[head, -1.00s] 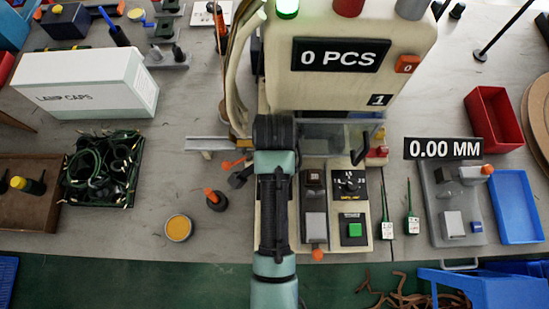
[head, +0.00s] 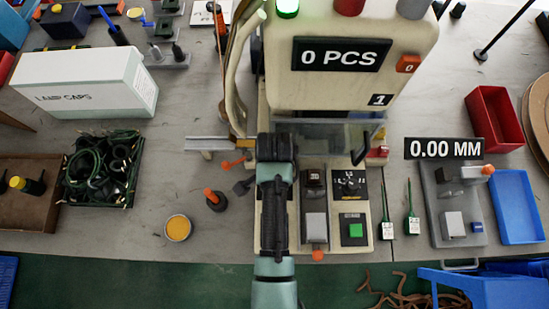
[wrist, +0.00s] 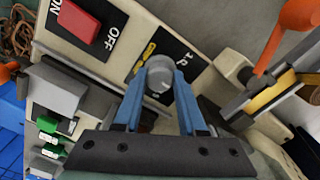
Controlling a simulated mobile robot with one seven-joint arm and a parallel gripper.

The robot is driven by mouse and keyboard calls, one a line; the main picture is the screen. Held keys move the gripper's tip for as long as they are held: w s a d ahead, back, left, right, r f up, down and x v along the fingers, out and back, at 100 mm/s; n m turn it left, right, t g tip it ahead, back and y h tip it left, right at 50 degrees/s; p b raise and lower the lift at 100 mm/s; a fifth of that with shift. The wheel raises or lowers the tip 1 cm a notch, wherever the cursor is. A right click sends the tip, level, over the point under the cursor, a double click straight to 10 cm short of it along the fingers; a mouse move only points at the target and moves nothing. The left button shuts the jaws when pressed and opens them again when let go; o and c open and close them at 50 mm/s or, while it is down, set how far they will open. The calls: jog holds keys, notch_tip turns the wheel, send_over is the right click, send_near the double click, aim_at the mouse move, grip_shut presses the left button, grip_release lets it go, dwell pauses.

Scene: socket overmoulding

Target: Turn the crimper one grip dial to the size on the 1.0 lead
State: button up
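In the wrist view my gripper (wrist: 160,78) has its two blue fingers on either side of a grey round knob (wrist: 160,73), seemingly the grip dial, with no gap showing. The knob sits on a black plate (wrist: 188,60) with a yellow mark and a partly hidden figure. In the head view my arm hides my gripper and this knob. Crimper one (head: 350,85) is the cream machine marked 1. Another dial (head: 350,184) with figures around it is on its front panel. Two green leads with white tags (head: 388,230) (head: 413,226) lie to the right; their print is too small to read.
A red ON/OFF switch (wrist: 82,28) and a grey block (wrist: 58,88) are close to my fingers. An orange-ended part (wrist: 298,14) rises at the right of the wrist view. A green button (head: 355,230) and a gauge (head: 452,215) reading 0.00 MM stand right of my arm.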

grip_shut()
jog(key=shift+r+n+p, duration=0.1)
jog(key=shift+n+p, duration=0.25)
jog(key=shift+n, duration=0.05)
jog(key=shift+r+n+p, duration=0.1)
jog(key=shift+n+p, duration=0.65)
jog(key=shift+n, duration=0.15)
jog(key=n+p, duration=0.1)
jog(key=n, duration=0.1)
jog(key=shift+n+p, duration=0.3)
jog(key=shift+n, duration=0.1)
jog(key=n+p, duration=0.2)
jog(key=n, duration=0.4)
jog(key=shift+n, duration=0.4)
jog(key=o, duration=0.8)
grip_release()
jog(key=shift+c, duration=0.2)
